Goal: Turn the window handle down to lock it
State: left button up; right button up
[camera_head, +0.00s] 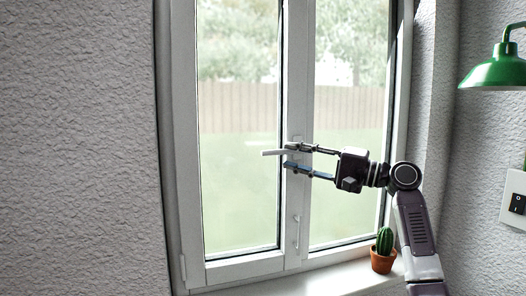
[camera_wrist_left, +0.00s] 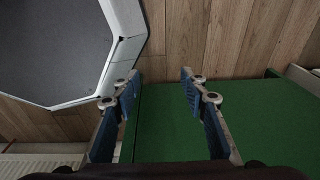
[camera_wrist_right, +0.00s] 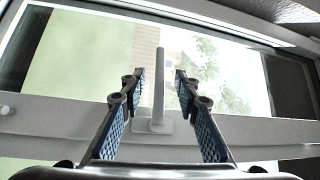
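The white window handle (camera_head: 272,153) sits on the middle frame of the window (camera_head: 240,130). Its lever points sideways to the left in the head view. My right gripper (camera_head: 287,158) is at the handle with its fingers spread, one above and one below the lever. In the right wrist view the handle (camera_wrist_right: 159,85) stands between the two open fingertips (camera_wrist_right: 159,76), with a gap on each side. A second, lower handle (camera_head: 296,231) hangs vertically on the frame. My left gripper (camera_wrist_left: 160,82) is open and empty, away from the window.
A small potted cactus (camera_head: 383,250) stands on the white sill (camera_head: 335,280) below my right arm. A green lamp (camera_head: 494,73) and a light switch (camera_head: 514,204) are on the right wall. The left wrist view shows a green surface (camera_wrist_left: 190,145) and wooden floor (camera_wrist_left: 200,35).

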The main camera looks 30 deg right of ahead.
aim_at(278, 153)
jog(key=x, duration=0.1)
jog(key=p+x, duration=0.2)
jog(key=shift+w+a+r, duration=0.2)
jog(key=shift+r, duration=0.15)
jog(key=shift+f+x, duration=0.25)
jog(key=shift+x, duration=0.9)
jog(key=shift+w+a, duration=0.1)
jog(key=shift+w, duration=0.05)
jog(key=c, duration=0.7)
pick_arm(q)
jog(key=s+r, duration=0.1)
jog(key=s+d+r, duration=0.1)
jog(key=s, duration=0.1)
jog(key=shift+s+d+r, duration=0.25)
jog(key=shift+d+r, duration=0.15)
pick_arm(e)
grip_shut()
